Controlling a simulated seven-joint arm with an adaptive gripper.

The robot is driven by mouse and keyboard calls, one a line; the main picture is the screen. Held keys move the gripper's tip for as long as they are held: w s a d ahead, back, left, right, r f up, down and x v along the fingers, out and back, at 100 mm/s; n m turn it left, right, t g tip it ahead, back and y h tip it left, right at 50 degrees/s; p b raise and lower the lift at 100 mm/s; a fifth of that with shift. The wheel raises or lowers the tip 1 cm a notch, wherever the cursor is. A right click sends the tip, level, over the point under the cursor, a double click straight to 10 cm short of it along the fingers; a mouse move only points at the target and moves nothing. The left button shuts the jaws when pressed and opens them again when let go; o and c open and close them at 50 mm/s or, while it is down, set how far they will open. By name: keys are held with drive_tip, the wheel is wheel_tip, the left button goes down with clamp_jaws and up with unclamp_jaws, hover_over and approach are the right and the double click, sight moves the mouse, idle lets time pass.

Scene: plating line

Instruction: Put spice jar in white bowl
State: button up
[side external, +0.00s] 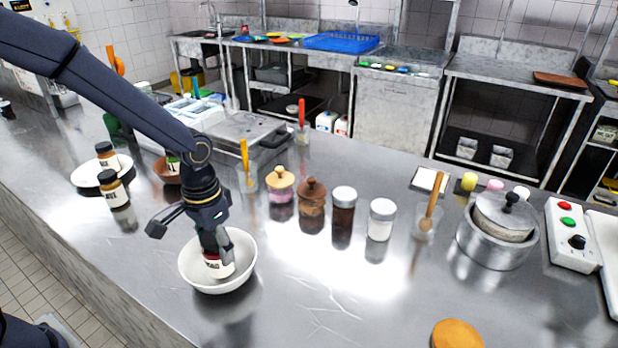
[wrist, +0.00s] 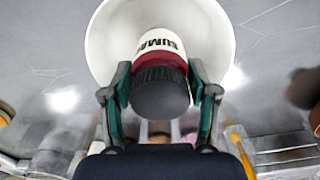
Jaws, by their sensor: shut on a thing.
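My gripper (side external: 217,255) is shut on a spice jar (side external: 219,268) with a white label, a red band and a dark lid. The jar shows between both fingers in the wrist view (wrist: 160,58), its label reading "SUMA" with the rest cut off. The white bowl (side external: 188,272) stands on the steel counter, and the jar is inside its rim; it also fills the area behind the jar in the wrist view (wrist: 105,40). I cannot tell whether the jar's base touches the bowl's bottom.
Another labelled jar (side external: 113,189) stands left, near a white plate (side external: 86,177) with a jar on it and a brown bowl (side external: 160,172). Several lidded jars (side external: 343,207) line up right of the bowl. A steel pot (side external: 490,248) stands further right. The counter front is mostly clear.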

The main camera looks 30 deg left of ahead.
drive_tip(key=shift+f, duration=0.2)
drive_tip(key=shift+f, duration=0.2)
drive_tip(key=o, duration=1.4)
drive_tip(key=shift+c, duration=0.2)
drive_tip(key=shift+r, duration=0.15)
wheel_tip(320, 180, up, 12)
drive_tip(key=shift+s+a+r, duration=0.1)
drive_tip(key=shift+s+r, duration=0.05)
drive_tip(key=shift+r, duration=0.05)
drive_tip(key=s+a+r+n+t, duration=0.1)
drive_tip(key=s+a+r+t, duration=0.1)
drive_tip(key=s, duration=0.4)
drive_tip(key=s+a+r+t, duration=0.3)
drive_tip(key=s+r, duration=0.1)
drive_tip(key=s, duration=0.3)
drive_tip(key=shift+a+n+t, duration=0.3)
drive_tip(key=shift+a+n, duration=0.05)
drive_tip(key=shift+n, duration=0.05)
